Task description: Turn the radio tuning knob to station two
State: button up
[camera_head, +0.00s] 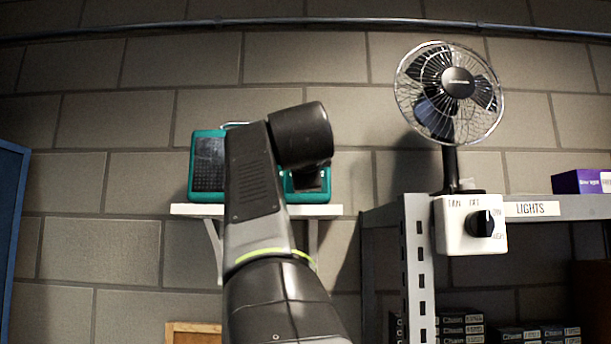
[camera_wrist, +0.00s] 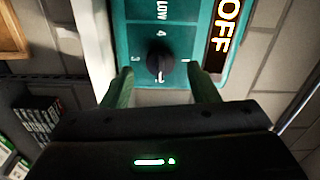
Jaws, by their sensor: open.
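The teal radio (camera_head: 207,162) stands on a small white wall shelf (camera_head: 190,210); my arm hides its middle in the head view. In the wrist view its teal face (camera_wrist: 135,25) has a black round tuning knob (camera_wrist: 160,58). Numbers 1 to 4 ring the knob: 4 above, 1 right, 2 below, 3 left in this view.
A fan (camera_head: 450,92) stands at the right, above a white switch box (camera_head: 465,240) with a black knob. A metal shelf (camera_head: 540,208) carries a "LIGHTS" label and a purple box (camera_head: 582,181). Chain boxes (camera_head: 462,328) sit below. A blue panel (camera_head: 12,220) is at far left.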

jog(key=s+b, duration=0.2)
jog(key=s, duration=0.8)
jog(key=shift+s, duration=0.4)
